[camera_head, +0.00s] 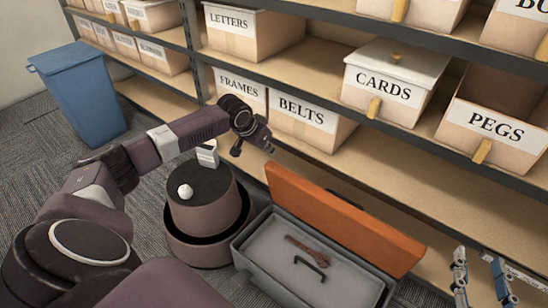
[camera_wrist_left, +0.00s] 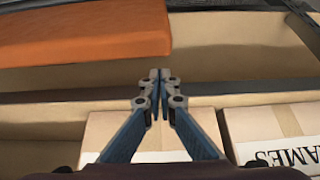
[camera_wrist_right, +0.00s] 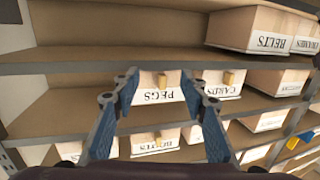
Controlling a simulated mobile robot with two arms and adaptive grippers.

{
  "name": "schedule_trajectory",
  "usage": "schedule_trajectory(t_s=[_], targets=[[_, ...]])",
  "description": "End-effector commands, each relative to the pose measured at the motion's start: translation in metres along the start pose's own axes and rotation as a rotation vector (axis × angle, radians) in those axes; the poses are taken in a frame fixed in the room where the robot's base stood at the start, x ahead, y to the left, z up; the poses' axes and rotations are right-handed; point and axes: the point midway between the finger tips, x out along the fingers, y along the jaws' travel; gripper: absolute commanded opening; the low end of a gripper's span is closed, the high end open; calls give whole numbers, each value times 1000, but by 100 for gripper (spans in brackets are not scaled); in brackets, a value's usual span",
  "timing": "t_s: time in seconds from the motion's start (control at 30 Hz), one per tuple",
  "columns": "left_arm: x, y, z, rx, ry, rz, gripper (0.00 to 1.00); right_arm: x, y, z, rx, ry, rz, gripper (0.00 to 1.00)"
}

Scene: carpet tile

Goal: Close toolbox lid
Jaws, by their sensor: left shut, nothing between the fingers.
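The grey toolbox (camera_head: 250,262) stands on the floor at lower middle in the head view. Its orange lid (camera_head: 345,222) is open, raised along the side nearest the shelf. A brown tool and a black handle show inside the box. The lid also shows at upper left in the left wrist view (camera_wrist_left: 85,42). My left gripper (camera_head: 270,149) is shut and empty, above and beyond the lid's left end; its closed fingertips show in the left wrist view (camera_wrist_left: 160,76). My right gripper (camera_head: 482,268) is open and empty, right of the toolbox; its spread fingers show in the right wrist view (camera_wrist_right: 160,78).
Shelving behind the toolbox holds labelled boxes, including BELTS (camera_head: 305,119), CARDS (camera_head: 385,85) and PEGS (camera_head: 495,123). A round brown stand (camera_head: 203,222) with a white ball is just left of the toolbox. A blue bin (camera_head: 80,95) stands at far left.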

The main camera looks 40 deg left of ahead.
Motion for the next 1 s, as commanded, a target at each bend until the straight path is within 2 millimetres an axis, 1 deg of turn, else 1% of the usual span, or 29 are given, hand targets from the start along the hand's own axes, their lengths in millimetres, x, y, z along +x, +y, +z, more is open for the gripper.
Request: schedule_trajectory(t_s=[0.03,0.3,0.5,0.7,1.0], targets=[[6,0,1,-1,0,0,0,1,-1,-8,1,43,-3,40],[29,0,0,-1,1,0,0,-3,-7,-57,6,271,-15,40],[40,0,0,-2,1,0,0,-11,-10,-86,10,405,-22,40],[46,0,0,-1,1,0,0,-17,-12,-99,13,470,-26,40],[46,0,0,-1,1,0,0,-18,-12,-102,13,481,-26,40]])
